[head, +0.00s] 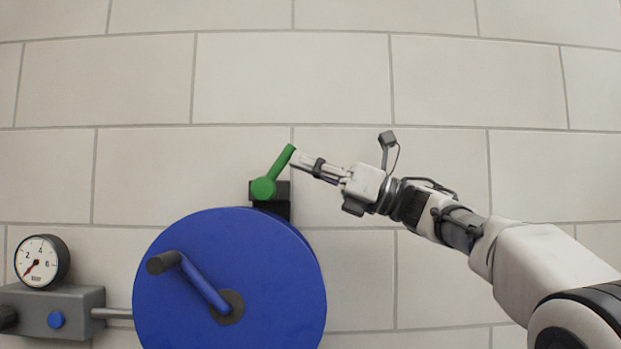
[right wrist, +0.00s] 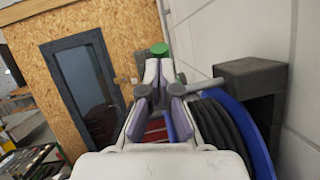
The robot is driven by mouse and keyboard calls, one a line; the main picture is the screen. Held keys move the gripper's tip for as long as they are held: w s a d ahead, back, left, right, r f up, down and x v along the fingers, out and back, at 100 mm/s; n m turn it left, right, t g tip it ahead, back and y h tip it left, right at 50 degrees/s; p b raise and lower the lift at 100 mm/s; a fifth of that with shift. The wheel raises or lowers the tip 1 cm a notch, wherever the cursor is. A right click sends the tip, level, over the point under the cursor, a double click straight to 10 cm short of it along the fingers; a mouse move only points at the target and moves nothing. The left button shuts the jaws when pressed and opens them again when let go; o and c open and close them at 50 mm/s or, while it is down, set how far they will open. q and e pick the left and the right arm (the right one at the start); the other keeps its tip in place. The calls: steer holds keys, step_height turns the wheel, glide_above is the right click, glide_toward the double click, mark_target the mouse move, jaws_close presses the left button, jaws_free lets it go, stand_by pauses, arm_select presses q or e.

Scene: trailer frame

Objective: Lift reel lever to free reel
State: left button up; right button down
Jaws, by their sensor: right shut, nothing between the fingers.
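The green reel lever (head: 280,168) sits on a black block (head: 272,209) above the blue reel (head: 215,290). It slants up to the right from its round pivot. My right gripper (head: 298,159) is shut and empty, its fingertips at the right side of the lever's upper end. I cannot tell whether they touch. In the right wrist view the lever's green end (right wrist: 160,48) shows just beyond the fingertips (right wrist: 161,65), and the reel (right wrist: 240,115) with black hose lies below right. My left gripper is not in view.
A crank handle (head: 200,282) sticks out from the reel's front. A pressure gauge (head: 42,262) stands on a grey box (head: 60,310) at the lower left. A tiled wall (head: 450,80) is close behind. The right wrist view shows a door (right wrist: 88,85) in a wooden wall.

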steer(key=shift+a+r+p, duration=0.3)
steer(key=shift+a+r, duration=0.35)
steer(key=shift+r, duration=0.2)
